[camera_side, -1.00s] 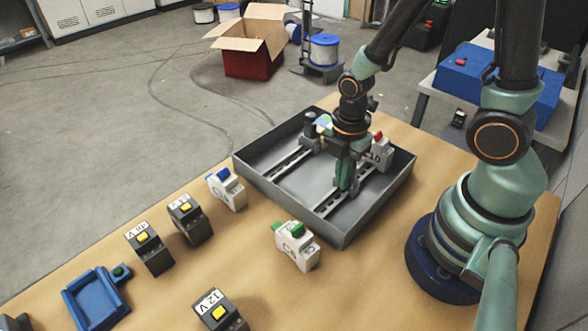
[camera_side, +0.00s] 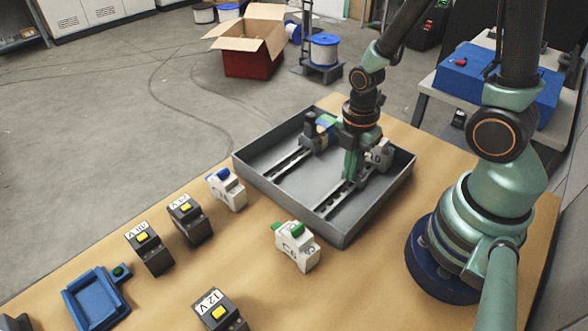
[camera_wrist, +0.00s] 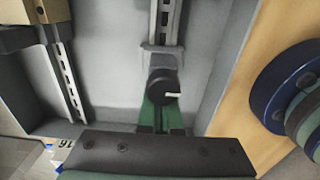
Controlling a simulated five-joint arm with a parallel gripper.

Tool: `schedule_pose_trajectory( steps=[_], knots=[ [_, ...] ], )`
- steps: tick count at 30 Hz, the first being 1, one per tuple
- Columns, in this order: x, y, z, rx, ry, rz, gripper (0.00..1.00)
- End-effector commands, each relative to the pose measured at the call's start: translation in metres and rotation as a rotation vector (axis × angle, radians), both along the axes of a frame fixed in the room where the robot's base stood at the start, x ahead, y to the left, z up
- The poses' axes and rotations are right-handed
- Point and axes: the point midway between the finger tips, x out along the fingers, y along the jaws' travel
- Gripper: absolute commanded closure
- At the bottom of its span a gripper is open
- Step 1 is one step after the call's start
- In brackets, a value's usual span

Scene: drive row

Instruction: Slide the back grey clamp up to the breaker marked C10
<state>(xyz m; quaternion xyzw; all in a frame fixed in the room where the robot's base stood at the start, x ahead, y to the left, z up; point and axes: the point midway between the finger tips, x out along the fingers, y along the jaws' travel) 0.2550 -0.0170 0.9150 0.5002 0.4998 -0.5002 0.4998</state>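The C10 breaker (camera_side: 379,157) stands on the nearer rail of the grey tray, with only "10" readable; my gripper hides part of it. My gripper (camera_side: 349,178) points down at this rail, just left of the breaker. In the wrist view a grey clamp (camera_wrist: 160,56) with a round dark knob (camera_wrist: 162,86) sits on the rail, right at my green fingers (camera_wrist: 160,118). Whether the fingers are closed on it does not show. The breaker is not visible in the wrist view.
The grey tray (camera_side: 290,200) holds two parallel rails. A dark block (camera_side: 309,128) and coloured pieces (camera_side: 326,122) stand at the far end of the other rail. A green-topped breaker (camera_side: 297,247), a blue-topped breaker (camera_side: 227,190) and several dark modules lie outside the tray.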

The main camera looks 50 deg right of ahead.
Motion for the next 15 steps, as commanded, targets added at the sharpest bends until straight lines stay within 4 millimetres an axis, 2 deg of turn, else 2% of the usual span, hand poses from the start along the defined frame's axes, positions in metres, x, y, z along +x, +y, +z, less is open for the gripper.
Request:
schedule_pose_trajectory(
  steps=[15],
  knots=[
    [0.000,-0.017,0.000,0.000,0.000,-0.002,1.00]
  ],
)
